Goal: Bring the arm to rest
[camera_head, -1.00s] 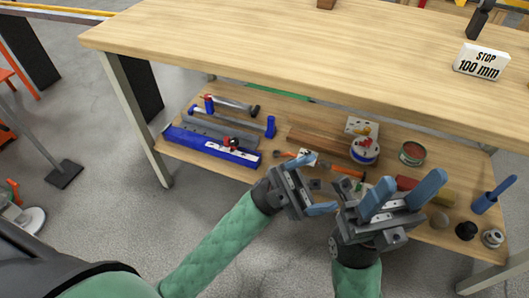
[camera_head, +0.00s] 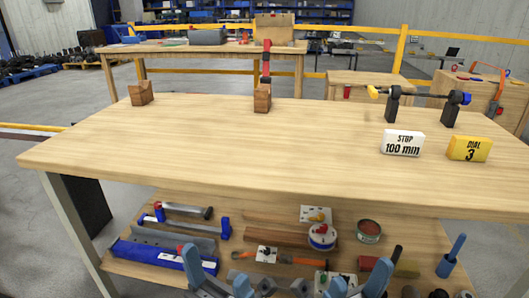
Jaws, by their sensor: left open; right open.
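My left gripper (camera_head: 216,272) shows at the bottom edge of the head view, its blue fingers apart with nothing between them. My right gripper (camera_head: 357,281) is to its right, also with its blue fingers apart and empty. Both appear in front of the lower shelf, below the tabletop's front edge, and touch nothing that I can make out. The picture's bottom edge cuts off both wrists and the rest of my arms.
The wooden workbench (camera_head: 240,150) has a wide bare middle. Tools crowd the lower shelf (camera_head: 130,265).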

